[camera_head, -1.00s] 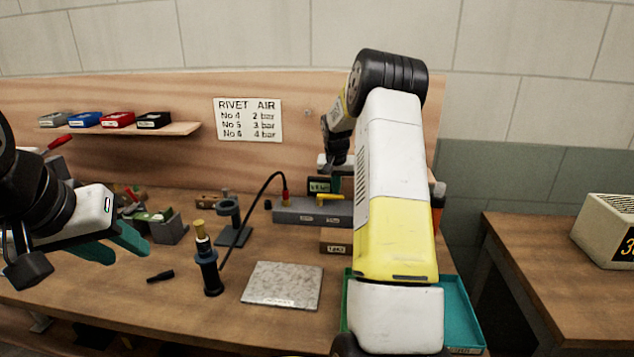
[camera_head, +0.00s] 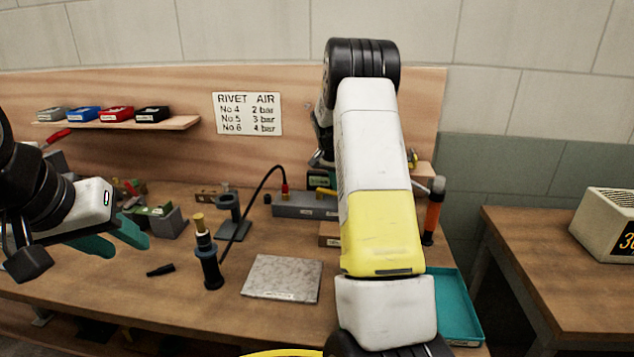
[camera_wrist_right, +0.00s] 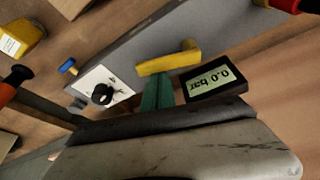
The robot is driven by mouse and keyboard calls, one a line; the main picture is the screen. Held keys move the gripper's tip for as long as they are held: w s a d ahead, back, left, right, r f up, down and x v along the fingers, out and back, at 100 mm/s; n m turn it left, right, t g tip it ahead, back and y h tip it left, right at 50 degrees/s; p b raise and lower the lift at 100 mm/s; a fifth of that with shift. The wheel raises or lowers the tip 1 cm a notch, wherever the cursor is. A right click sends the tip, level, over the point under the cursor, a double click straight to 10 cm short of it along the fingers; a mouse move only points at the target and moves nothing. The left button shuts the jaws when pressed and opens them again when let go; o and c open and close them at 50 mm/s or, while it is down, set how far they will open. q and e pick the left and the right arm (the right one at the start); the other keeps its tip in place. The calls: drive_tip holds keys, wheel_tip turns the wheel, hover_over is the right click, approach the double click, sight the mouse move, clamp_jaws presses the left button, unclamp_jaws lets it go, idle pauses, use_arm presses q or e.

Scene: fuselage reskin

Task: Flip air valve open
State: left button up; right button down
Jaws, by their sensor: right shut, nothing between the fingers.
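The yellow valve lever (camera_wrist_right: 168,62) sits on the grey air manifold (camera_wrist_right: 210,30) in the right wrist view. In the head view, a small part of the lever (camera_head: 325,191) shows on the manifold (camera_head: 298,206), the rest behind my right arm. My right gripper (camera_wrist_right: 158,92) has its teal fingers closed together, empty, close beside the lever; I cannot tell if they touch it. The black gauge (camera_wrist_right: 215,82) reads 0.0 bar. My left gripper (camera_head: 112,238) is open and empty above the bench's left part.
A black knob (camera_wrist_right: 102,94) on a white plate is near the lever. A hose runs from the manifold's red fitting (camera_head: 284,187) to the rivet tool (camera_head: 208,262). A stone plate (camera_head: 282,278), a teal tray (camera_head: 455,305) and an orange-handled tool (camera_head: 432,212) are nearby.

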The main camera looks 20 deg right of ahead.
sight(331, 192)
drive_tip(key=m, duration=0.1)
drive_tip(key=s+a+m, duration=0.1)
drive_tip(key=m, duration=0.1)
drive_tip(key=m+g+h, duration=0.1)
drive_tip(key=shift+s+a+m, duration=0.25)
drive_tip(key=shift+s+m, duration=0.05)
drive_tip(key=shift+s, duration=0.05)
drive_tip(key=m, duration=0.1)
drive_tip(key=a+m+g, duration=0.1)
drive_tip(key=m, duration=0.1)
drive_tip(key=s+a+m, duration=0.1)
drive_tip(key=m, duration=0.1)
drive_tip(key=shift+s+g, duration=0.1)
drive_tip(key=shift+g, duration=0.3)
drive_tip(key=shift+s, duration=0.1)
drive_tip(key=shift+s, duration=0.7)
drive_tip(key=shift+r, duration=0.1)
